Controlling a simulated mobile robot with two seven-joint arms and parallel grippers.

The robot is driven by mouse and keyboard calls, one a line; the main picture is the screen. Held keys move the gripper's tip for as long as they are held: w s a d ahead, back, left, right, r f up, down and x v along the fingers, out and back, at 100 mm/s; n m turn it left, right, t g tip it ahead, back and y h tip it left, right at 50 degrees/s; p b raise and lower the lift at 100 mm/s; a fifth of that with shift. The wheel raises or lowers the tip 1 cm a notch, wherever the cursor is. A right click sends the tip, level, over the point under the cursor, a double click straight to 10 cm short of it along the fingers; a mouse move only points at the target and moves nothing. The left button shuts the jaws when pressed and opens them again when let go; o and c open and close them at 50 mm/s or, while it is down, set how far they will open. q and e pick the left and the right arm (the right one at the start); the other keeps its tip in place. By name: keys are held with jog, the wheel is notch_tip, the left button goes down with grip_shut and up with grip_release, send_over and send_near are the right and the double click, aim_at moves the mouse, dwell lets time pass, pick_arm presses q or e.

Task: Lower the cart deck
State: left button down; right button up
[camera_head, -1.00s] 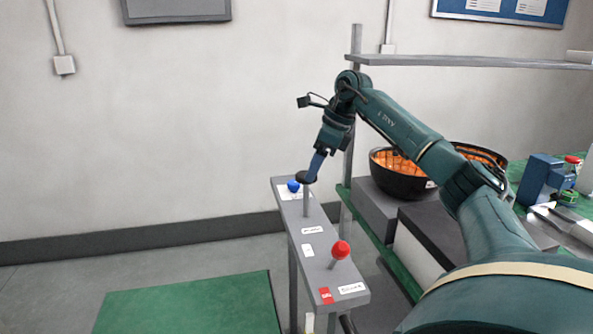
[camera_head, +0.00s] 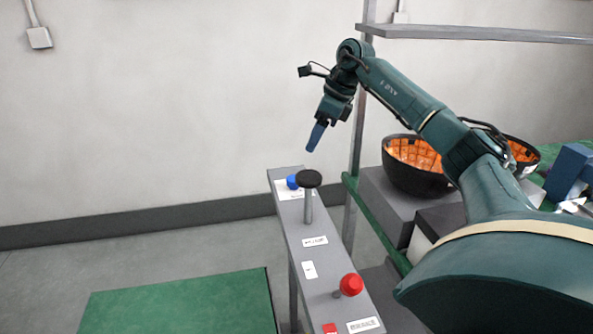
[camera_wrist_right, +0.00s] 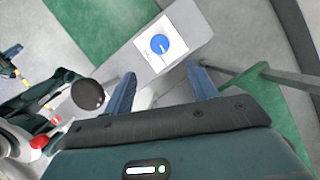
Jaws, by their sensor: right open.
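The grey control rail (camera_head: 318,262) carries a blue knob (camera_head: 292,182) at its far end, a black-topped lever (camera_head: 309,179) on a grey stem, and a red knob (camera_head: 351,284) nearer me. My right gripper (camera_head: 316,136) is above the black lever top, apart from it. In the right wrist view my right gripper (camera_wrist_right: 162,88) is open with nothing between its blue fingers. There the blue knob (camera_wrist_right: 161,45) lies beyond the fingertips and the black lever top (camera_wrist_right: 88,94) lies left of the left finger. The labels are too small to read.
A green panel (camera_head: 180,302) lies at floor level left of the rail. Right of the rail stands a shelf rack with a grey post (camera_head: 356,170), and a black bowl (camera_head: 415,178) with orange contents on a grey block.

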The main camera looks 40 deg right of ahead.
aim_at(294, 183)
jog(key=p+x, duration=0.1)
jog(key=x, duration=1.1)
jog(key=shift+s+f, duration=0.1)
jog(key=shift+f, duration=0.1)
jog(key=shift+c, duration=0.3)
jog(key=c, duration=0.9)
